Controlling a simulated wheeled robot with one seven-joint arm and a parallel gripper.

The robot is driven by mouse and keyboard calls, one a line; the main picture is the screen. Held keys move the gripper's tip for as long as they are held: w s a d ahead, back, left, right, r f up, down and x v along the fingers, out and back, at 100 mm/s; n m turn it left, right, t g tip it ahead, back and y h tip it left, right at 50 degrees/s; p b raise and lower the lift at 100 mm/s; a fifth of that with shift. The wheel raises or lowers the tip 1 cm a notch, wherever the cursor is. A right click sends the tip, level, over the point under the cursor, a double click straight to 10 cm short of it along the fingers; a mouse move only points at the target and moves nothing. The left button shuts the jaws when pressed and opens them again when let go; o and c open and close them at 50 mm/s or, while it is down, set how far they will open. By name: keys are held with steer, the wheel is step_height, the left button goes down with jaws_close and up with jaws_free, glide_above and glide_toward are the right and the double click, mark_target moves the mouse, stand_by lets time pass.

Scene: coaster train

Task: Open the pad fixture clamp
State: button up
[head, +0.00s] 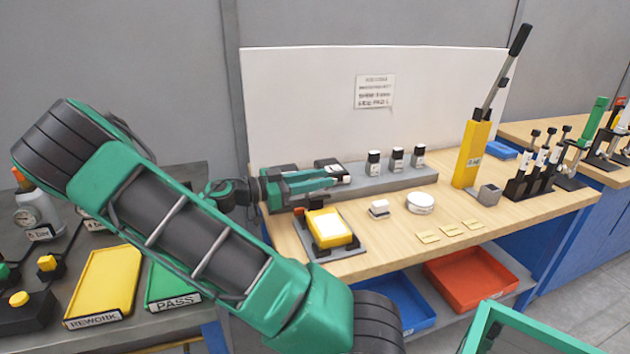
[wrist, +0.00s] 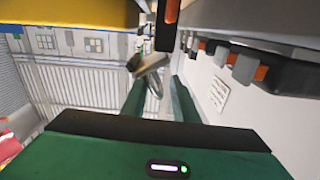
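The pad fixture (head: 350,250) stands at the front left of the wooden bench, a dark base carrying a yellow block (head: 316,238) with a white pad (head: 330,226) on top. A dark part with a little orange (head: 299,211), perhaps its clamp, shows at the block's back left. My gripper (head: 332,180) is just behind and above the fixture, its fingers pointing right. In the wrist view the two green fingers (wrist: 158,103) are apart with a gap between them. A black bar with an orange tip (wrist: 168,30) hangs near them. I cannot tell whether anything touches it.
A grey rack with several black-capped bottles (head: 396,160) stands behind. A white round tin (head: 420,202) and a small white block (head: 379,209) lie to the right. A yellow lever press (head: 471,155) stands farther right. Blue and red bins (head: 470,281) are below.

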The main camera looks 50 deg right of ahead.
steer(key=shift+c, duration=0.5)
jaws_close()
steer(key=shift+w+d+f+n, duration=0.3)
steer(key=shift+w+n, duration=0.2)
steer(key=shift+n, duration=1)
steer(key=shift+w+d+f+n, duration=0.2)
steer(key=shift+w+n, duration=0.3)
steer(key=shift+n, duration=1)
steer(key=shift+w+d+f+n, duration=0.2)
steer(key=shift+w+d+n, duration=0.25)
steer(key=shift+n, duration=1.05)
steer(key=shift+w+a, duration=0.1)
